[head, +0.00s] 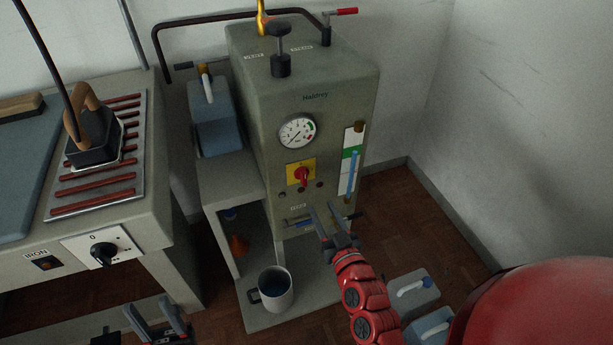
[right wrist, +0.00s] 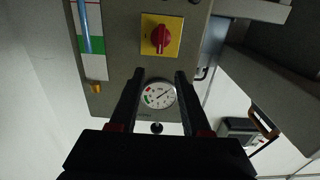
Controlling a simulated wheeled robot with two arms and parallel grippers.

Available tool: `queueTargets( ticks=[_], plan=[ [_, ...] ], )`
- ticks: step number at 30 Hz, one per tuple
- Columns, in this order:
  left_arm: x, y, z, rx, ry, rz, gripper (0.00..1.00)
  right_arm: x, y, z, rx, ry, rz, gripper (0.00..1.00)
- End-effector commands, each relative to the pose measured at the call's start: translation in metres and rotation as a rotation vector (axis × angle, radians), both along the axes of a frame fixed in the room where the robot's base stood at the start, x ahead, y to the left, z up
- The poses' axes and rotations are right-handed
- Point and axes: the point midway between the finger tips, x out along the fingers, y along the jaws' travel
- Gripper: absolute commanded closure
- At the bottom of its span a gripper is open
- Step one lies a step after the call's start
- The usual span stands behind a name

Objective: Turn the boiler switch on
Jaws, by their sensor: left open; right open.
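The knob also shows in the right wrist view (right wrist: 161,38), where the picture is upside down. The handle of the knob looks roughly upright; its exact setting is too small to read. My right gripper (head: 323,207) is open and empty, in front of the boiler and below the knob in the head view. My left gripper (head: 153,303) is open and empty at the bottom left.
A sight glass (head: 351,165) is right of the knob. A mug (head: 275,288) stands on the lower shelf. An iron (head: 92,140) rests on the left table, with a black dial (head: 103,253) on its front. Jugs (head: 413,291) stand on the floor beside my right arm.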

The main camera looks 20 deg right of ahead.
Motion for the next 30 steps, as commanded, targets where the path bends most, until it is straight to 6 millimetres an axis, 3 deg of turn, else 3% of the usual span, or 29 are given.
queueTargets(
  ticks=[9,15,21,30],
  plan=[
    [0.000,0.000,0.004,0.000,0.000,0.000,0.50,0.071,0.003,0.002,0.002,-0.003,0.001,0.53],
    [0.000,0.000,0.004,0.000,0.000,0.000,0.50,0.106,0.004,0.002,0.003,-0.003,0.000,0.53],
    [0.000,0.000,0.005,0.000,0.000,0.000,0.50,0.123,0.005,0.000,0.001,0.000,0.001,0.53],
    [0.000,0.000,0.005,0.000,0.000,0.000,0.50,0.126,0.005,0.000,0.001,0.000,0.000,0.53]
  ],
)
